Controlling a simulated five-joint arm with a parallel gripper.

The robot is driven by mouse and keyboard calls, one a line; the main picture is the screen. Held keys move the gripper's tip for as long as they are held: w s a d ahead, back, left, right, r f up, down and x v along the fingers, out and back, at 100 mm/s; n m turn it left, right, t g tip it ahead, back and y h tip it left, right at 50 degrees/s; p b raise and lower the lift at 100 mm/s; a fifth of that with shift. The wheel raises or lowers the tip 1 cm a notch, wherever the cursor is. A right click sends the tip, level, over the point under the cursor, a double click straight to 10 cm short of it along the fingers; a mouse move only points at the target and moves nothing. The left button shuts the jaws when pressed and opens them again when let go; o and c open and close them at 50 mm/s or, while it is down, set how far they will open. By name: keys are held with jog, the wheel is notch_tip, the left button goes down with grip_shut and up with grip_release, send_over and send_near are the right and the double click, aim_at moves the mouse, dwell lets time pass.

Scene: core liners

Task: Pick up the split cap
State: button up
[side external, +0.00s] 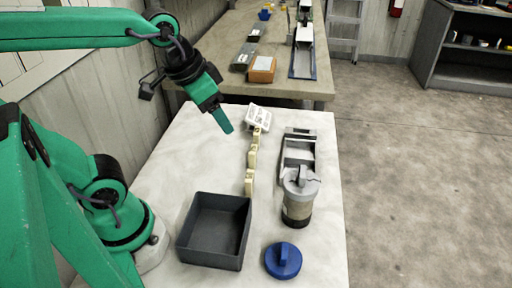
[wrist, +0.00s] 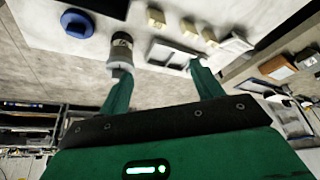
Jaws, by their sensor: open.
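A round blue cap (side external: 283,260) with a raised grip lies on the white table at the near right; it also shows in the wrist view (wrist: 77,22). A grey cap (side external: 301,180) with a raised grip sits on top of a short upright core liner (side external: 297,212). I cannot tell for sure which is the split cap; no split shows clearly. My gripper (side external: 222,122) is open and empty, tilted down above the far left of the table, well apart from both caps. In the wrist view its two green fingers (wrist: 162,85) are spread apart.
A dark open bin (side external: 186,232) stands at the near left. Several cream blocks (side external: 249,182) form a row up to a white labelled holder (side external: 258,117). A grey cradle (side external: 299,145) lies behind the liner. Table between bin and blue cap is clear.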

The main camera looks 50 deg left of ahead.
jog(key=w+d+m+g, duration=0.3)
jog(key=w+d+m, duration=0.1)
jog(key=w+d, duration=0.3)
jog(key=m+g, duration=0.2)
jog(key=m, duration=0.2)
send_over(302, 171)
notch_tip(302, 171, down, 4)
jog(key=shift+w+f, duration=0.1)
jog(key=shift+w, duration=0.05)
jog(key=shift+f, duration=3.85)
jog(key=c, duration=1)
